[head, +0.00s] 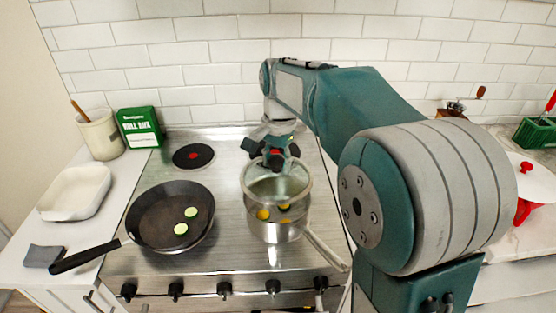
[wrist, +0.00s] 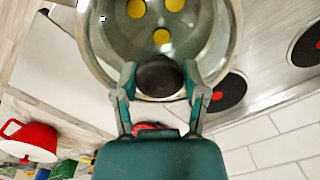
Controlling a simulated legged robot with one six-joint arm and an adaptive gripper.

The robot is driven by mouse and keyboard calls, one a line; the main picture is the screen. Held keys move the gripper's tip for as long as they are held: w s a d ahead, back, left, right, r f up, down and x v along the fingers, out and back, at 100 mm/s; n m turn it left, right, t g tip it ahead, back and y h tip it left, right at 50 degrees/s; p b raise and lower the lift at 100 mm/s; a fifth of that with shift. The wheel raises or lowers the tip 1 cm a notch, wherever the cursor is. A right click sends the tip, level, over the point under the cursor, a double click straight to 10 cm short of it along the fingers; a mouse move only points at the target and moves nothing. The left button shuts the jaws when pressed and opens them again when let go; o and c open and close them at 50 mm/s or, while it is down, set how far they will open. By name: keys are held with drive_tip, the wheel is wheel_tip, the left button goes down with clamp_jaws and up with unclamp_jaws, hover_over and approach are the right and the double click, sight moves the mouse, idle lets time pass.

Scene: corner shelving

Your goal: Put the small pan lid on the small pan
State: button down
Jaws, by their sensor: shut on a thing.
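The small pan (head: 277,234) is a steel saucepan on the front right of the stove, its handle pointing to the lower right, with yellow pieces inside. The small pan lid (head: 265,186) is clear glass with a metal rim and appears just above the pan, overlapping its back part. My gripper (head: 275,161) is shut on the lid's dark knob (wrist: 160,76), which sits between both fingers in the wrist view. Yellow pieces show through the glass there. The exact gap between lid and pan is hard to tell.
A black frying pan (head: 150,216) with green slices stands on the left of the stove. A white dish (head: 72,196), utensil crock (head: 101,137) and green box (head: 139,127) are on the left counter. A red pot (head: 526,208) is at right. The tiled wall is close behind.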

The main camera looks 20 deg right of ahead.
drive_tip(key=shift+f, duration=2.85)
drive_tip(key=shift+s, duration=0.1)
drive_tip(key=shift+c, duration=0.3)
unclamp_jaws()
drive_tip(key=r, duration=1.1)
drive_tip(key=shift+w+d+r, duration=0.25)
drive_tip(key=shift+d+r, duration=0.05)
drive_tip(key=shift+r, duration=0.05)
drive_tip(key=s+f+n+t, duration=0.3)
drive_tip(key=s+n, duration=0.1)
drive_tip(key=s, duration=0.7)
drive_tip(key=s+f+n+t, duration=0.3)
drive_tip(key=s+n, duration=0.2)
drive_tip(key=s, duration=0.7)
drive_tip(key=shift+d+f+n+h, duration=0.25)
drive_tip(key=shift+n+h, duration=0.05)
